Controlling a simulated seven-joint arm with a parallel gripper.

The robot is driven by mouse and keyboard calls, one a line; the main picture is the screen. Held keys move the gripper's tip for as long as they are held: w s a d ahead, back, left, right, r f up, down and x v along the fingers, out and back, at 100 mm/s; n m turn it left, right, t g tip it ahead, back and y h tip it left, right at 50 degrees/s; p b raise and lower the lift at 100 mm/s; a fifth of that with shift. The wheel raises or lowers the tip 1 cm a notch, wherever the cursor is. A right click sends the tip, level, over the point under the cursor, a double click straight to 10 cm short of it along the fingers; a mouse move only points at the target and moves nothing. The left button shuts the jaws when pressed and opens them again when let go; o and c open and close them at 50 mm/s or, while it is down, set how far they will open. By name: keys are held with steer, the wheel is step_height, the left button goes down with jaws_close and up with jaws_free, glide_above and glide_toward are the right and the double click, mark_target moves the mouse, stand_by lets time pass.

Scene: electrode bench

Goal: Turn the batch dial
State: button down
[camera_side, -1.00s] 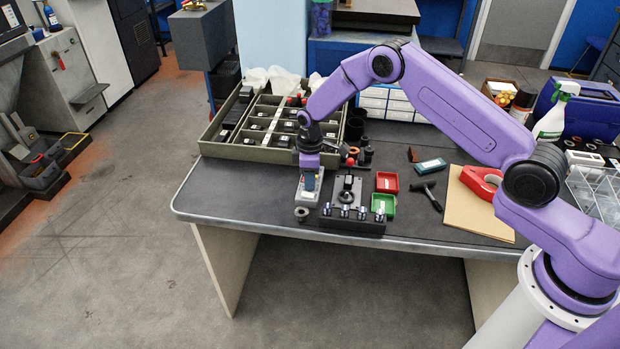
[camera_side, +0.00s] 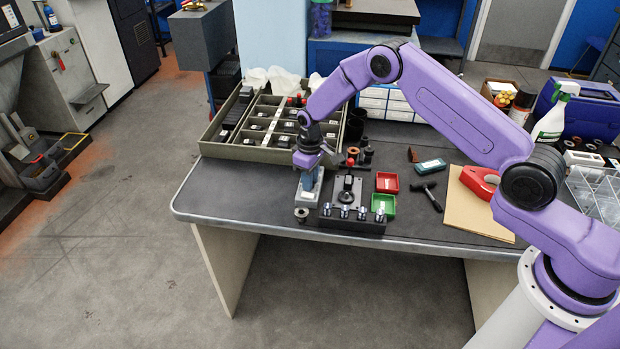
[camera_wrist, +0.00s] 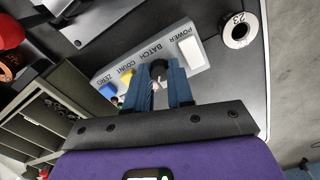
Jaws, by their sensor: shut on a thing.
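The batch dial (camera_wrist: 157,68) is a round black knob under the word BATCH on a grey control box (camera_wrist: 200,62). The box also shows in the side view (camera_side: 308,196), at the left front of the bench. My gripper (camera_wrist: 159,84) is shut on the dial, with a blue finger on either side of it. In the side view my gripper (camera_side: 309,177) points down at the box and hides the dial. A pale pointer shows on the dial between the fingers.
A white POWER switch (camera_wrist: 190,53), a yellow COUNT button (camera_wrist: 129,75) and a blue ZERO button (camera_wrist: 106,93) share the box. A round piece marked 23 (camera_wrist: 239,30) lies beside it. A divided tray (camera_side: 228,150) stands behind, a black block with several posts (camera_side: 352,226) to the right.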

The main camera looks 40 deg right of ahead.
steer(key=c, duration=1)
jaws_free()
